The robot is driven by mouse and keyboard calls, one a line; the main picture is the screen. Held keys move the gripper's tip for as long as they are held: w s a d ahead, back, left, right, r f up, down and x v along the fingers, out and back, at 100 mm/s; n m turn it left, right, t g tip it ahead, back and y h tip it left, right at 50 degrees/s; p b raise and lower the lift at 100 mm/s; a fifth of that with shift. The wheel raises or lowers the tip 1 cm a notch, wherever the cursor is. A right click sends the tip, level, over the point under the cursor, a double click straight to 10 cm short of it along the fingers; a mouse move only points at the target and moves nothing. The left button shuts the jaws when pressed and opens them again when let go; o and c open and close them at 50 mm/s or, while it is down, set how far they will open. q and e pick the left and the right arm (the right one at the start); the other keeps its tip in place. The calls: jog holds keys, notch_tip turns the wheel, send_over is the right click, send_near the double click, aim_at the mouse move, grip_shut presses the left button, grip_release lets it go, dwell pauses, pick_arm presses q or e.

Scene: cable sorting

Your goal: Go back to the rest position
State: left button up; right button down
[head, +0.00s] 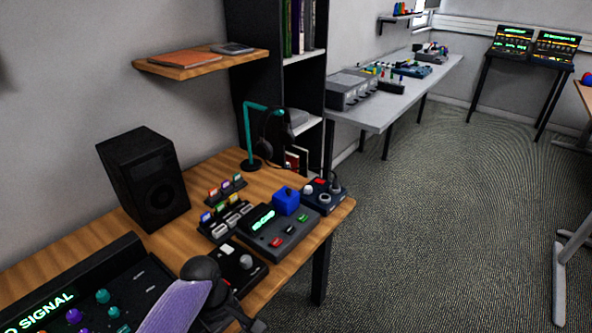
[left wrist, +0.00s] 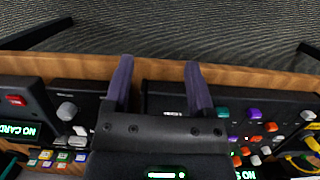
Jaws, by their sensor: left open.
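My left gripper (left wrist: 158,78) shows in the left wrist view with its two purple fingers spread wide and nothing between them. It is over the front part of the wooden desk (left wrist: 155,68), above dark control panels with knobs. In the head view a purple and dark part of my left arm shows at the bottom, over the desk's near edge; the fingertips cannot be made out clearly there. My right gripper is in neither view.
Near the arm are a knob box (head: 238,268), a dark device with a blue block (head: 286,200), a signal panel (head: 85,300) and a black speaker (head: 146,180). A teal headphone stand (head: 247,140) stands behind. Carpeted floor (head: 420,230) to the right is open.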

pick_arm(q)
jog(key=s+a+f+m+t+y+b, duration=0.1)
jog(key=s+a+f+m, duration=0.15)
jog(key=s+f, duration=0.55)
jog(key=s+a+f+m+y+b, duration=0.1)
jog(key=s+a+f+m, duration=0.15)
jog(key=s+f, duration=0.65)
jog(key=s+f+m, duration=0.3)
jog(key=s+m, duration=0.1)
jog(key=s, duration=0.4)
jog(key=s+f+m+t, duration=0.1)
jog(key=s+f+m, duration=0.2)
jog(key=s, duration=0.6)
jog(key=shift+a+f+m+b, duration=0.2)
jog(key=shift+f+m+b, duration=0.2)
jog(key=shift+f, duration=0.3)
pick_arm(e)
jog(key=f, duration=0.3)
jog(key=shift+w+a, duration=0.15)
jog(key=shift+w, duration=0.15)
pick_arm(q)
jog(key=shift+w, duration=0.1)
